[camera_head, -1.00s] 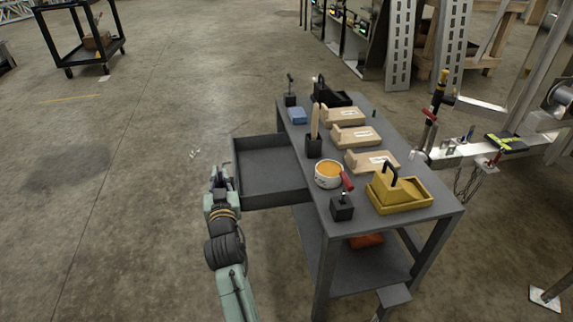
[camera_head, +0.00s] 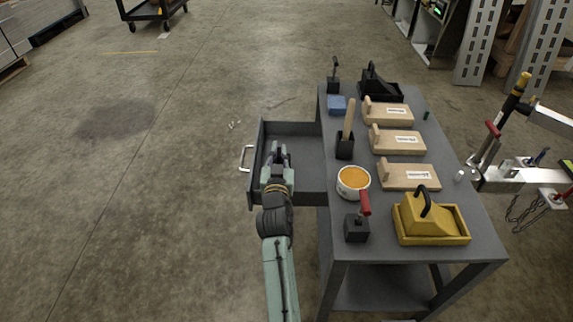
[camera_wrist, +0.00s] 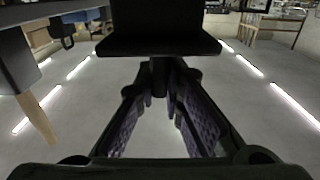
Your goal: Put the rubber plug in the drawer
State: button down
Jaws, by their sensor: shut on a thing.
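The grey drawer (camera_head: 303,174) is pulled out from the left side of the workbench, with its handle (camera_head: 245,158) on the left. My gripper (camera_head: 278,150) is above or inside the open drawer, near its left part; I cannot tell its exact height. In the wrist view, my gripper's fingers (camera_wrist: 162,88) come together on something small and dark. I take this to be the rubber plug, but its shape is mostly hidden between the fingers. No other thing shows on the visible drawer floor.
The grey workbench (camera_head: 450,185) carries wooden blocks (camera_head: 397,140), a bowl of orange stuff (camera_head: 353,181), a yellow box with a handle (camera_head: 430,218), a black holder with a wooden stick (camera_head: 345,146) and a blue block (camera_head: 337,104).

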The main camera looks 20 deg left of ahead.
notch_tip(320, 180, down, 5)
jog(key=shift+f+b, duration=0.15)
jog(key=shift+b, duration=0.15)
jog(key=shift+f+b, duration=0.4)
jog(key=shift+b, duration=0.1)
jog(key=shift+f, duration=0.2)
jog(key=c, duration=1.7)
grip_release()
jog(key=shift+r, duration=0.1)
